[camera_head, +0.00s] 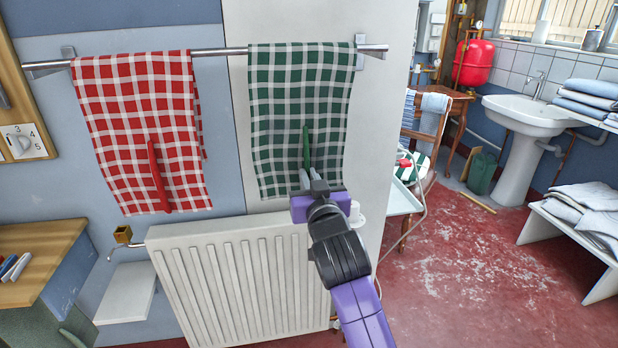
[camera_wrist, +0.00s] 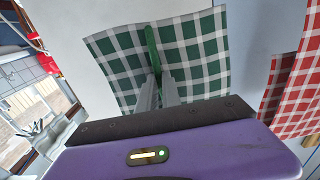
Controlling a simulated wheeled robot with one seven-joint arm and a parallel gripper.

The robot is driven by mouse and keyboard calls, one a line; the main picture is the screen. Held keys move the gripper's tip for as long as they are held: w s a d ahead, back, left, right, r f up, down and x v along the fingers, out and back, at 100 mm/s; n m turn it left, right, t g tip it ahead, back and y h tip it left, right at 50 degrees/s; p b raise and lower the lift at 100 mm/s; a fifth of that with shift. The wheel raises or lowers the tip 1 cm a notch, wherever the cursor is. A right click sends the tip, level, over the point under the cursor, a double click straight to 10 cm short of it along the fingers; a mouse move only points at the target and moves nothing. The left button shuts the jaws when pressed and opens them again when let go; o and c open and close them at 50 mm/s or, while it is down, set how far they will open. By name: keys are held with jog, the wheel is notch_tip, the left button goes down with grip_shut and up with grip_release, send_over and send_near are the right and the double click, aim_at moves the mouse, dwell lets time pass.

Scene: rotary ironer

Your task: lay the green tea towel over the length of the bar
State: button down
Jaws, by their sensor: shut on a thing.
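The green tea towel (camera_head: 272,100), green and white checked, hangs at the right part of the metal bar (camera_head: 220,51). Its top edge hides the bar there; I cannot tell whether any cloth hangs behind. A slim green handle (camera_head: 306,146) stands upright on the towel's front; it also shows in the wrist view (camera_wrist: 152,48). My gripper (camera_head: 312,183) is at the lower end of this handle, with its jaws shut on it. In the wrist view the two fingers (camera_wrist: 158,92) are at the handle's foot, in front of the green cloth (camera_wrist: 192,52).
A red checked towel (camera_head: 138,108) with a red handle (camera_head: 158,176) hangs on the bar to the left. A white radiator (camera_head: 235,275) stands below. A wooden-topped cabinet (camera_head: 35,255) is at the left. Red floor (camera_head: 465,290) is open at the right.

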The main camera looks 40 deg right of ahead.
jog(key=shift+f, duration=0.2)
jog(key=c, duration=1.5)
grip_release()
jog(key=shift+o, duration=0.2)
jog(key=v, duration=0.7)
jog(key=shift+s+a, duration=0.25)
jog(key=shift+s, duration=0.1)
